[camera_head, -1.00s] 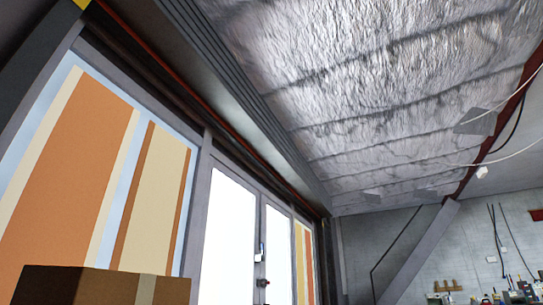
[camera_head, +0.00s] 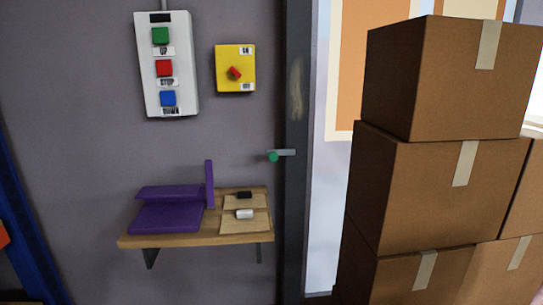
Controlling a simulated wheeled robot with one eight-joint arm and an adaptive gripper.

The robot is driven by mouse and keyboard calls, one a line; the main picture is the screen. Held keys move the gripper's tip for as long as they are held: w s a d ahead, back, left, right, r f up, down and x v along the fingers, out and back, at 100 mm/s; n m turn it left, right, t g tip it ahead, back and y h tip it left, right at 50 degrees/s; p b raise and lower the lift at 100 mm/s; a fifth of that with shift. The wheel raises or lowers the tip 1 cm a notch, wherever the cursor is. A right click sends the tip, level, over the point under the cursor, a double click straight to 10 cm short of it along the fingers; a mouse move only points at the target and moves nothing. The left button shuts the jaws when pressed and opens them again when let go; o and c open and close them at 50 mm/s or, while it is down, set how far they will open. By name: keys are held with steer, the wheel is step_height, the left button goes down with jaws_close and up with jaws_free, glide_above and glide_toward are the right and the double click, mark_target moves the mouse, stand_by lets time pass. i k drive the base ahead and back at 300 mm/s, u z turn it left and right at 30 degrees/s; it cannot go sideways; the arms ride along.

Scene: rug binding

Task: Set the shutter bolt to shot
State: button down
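The likely shutter bolt is a short grey bar (camera_head: 286,152) with a green knob (camera_head: 273,157). It lies roughly level across the left edge of the dark upright door post, above the right end of a small shelf. The knob is at the bar's left end, on the wall side. I cannot tell from here whether the bolt is shot or drawn. My gripper is not in view.
A control box (camera_head: 165,64) with green, red and blue buttons and a yellow switch box (camera_head: 235,68) hang above. A wooden shelf (camera_head: 190,238) holds a purple stand (camera_head: 168,215) and two tagged small items. Stacked cartons (camera_head: 430,190) crowd the right.

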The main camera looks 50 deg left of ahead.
mark_target(273, 155)
steer(key=u, duration=2.2)
steer(key=k, duration=0.8)
steer(key=u, duration=0.25)
steer(key=i, duration=1)
